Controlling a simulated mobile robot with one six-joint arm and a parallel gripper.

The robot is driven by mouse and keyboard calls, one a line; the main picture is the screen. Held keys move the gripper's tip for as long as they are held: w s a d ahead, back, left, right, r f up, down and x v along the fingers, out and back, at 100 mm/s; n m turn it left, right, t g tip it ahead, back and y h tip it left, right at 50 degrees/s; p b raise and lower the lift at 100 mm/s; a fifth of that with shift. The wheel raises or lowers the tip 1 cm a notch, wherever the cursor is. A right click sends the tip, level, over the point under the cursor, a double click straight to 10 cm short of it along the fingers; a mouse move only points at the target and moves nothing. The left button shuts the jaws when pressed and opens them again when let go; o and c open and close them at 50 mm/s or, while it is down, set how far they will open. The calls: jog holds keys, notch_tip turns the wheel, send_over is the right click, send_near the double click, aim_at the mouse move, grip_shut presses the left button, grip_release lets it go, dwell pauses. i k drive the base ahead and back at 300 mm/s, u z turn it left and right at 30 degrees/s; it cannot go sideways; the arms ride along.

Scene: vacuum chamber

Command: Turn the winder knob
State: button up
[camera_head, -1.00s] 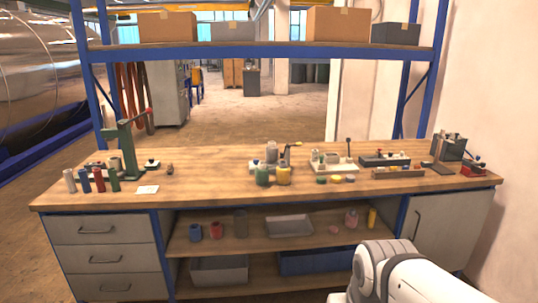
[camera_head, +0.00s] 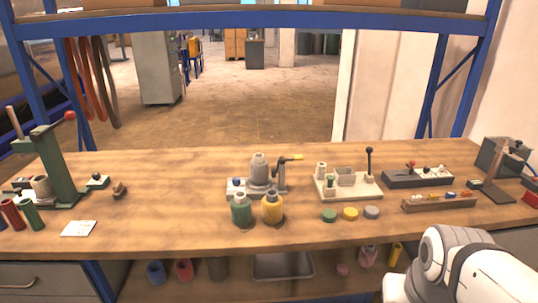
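I cannot tell for sure which part is the winder knob. A grey device (camera_head: 259,172) stands mid-bench, with an upright cylinder and a side lever that ends in a yellow grip (camera_head: 292,157). A cream base (camera_head: 348,188) to its right carries small blocks and an upright lever with a black ball knob (camera_head: 369,151). A green press-like stand (camera_head: 58,170) with a red ball knob (camera_head: 69,116) is at the left. My white arm shows at the lower right, in front of the bench. My gripper is out of view.
The wooden bench (camera_head: 170,185) has clear room left of centre. A green bottle (camera_head: 242,212) and a yellow bottle (camera_head: 272,208) stand before the grey device. Several small discs, a dark switch box (camera_head: 418,179) and a slotted rail (camera_head: 438,204) are at the right. Blue rack posts rise behind.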

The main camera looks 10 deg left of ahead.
aim_at(236, 180)
jog(key=u, duration=0.4)
jog(key=i, duration=1)
jog(key=u, duration=0.7)
jog(key=k, duration=0.9)
jog(key=u, duration=0.15)
jog(key=i, duration=0.9)
jog(key=z, duration=0.05)
